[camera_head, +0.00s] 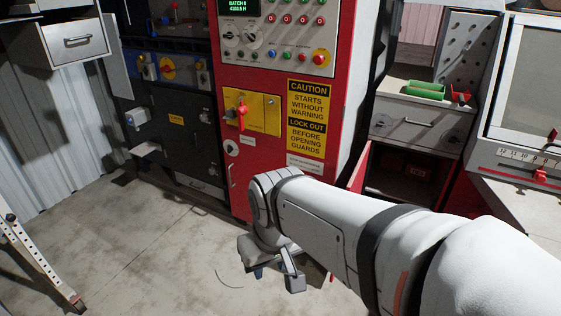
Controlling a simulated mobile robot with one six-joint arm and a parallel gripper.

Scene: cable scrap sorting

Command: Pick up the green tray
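The green tray (426,90) is small and sits on top of a grey cabinet in the upper right, beside a small red object. My gripper (275,276) hangs low at the lower middle, over the concrete floor and in front of the red control cabinet. It is far to the left of and below the tray. Its fingers look apart, with nothing between them. The wrist hides part of the gripper.
That cabinet has a drawer above an open lower compartment (400,178). A grey machine (515,135) stands at the right. The floor (130,250) at the left is mostly clear.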

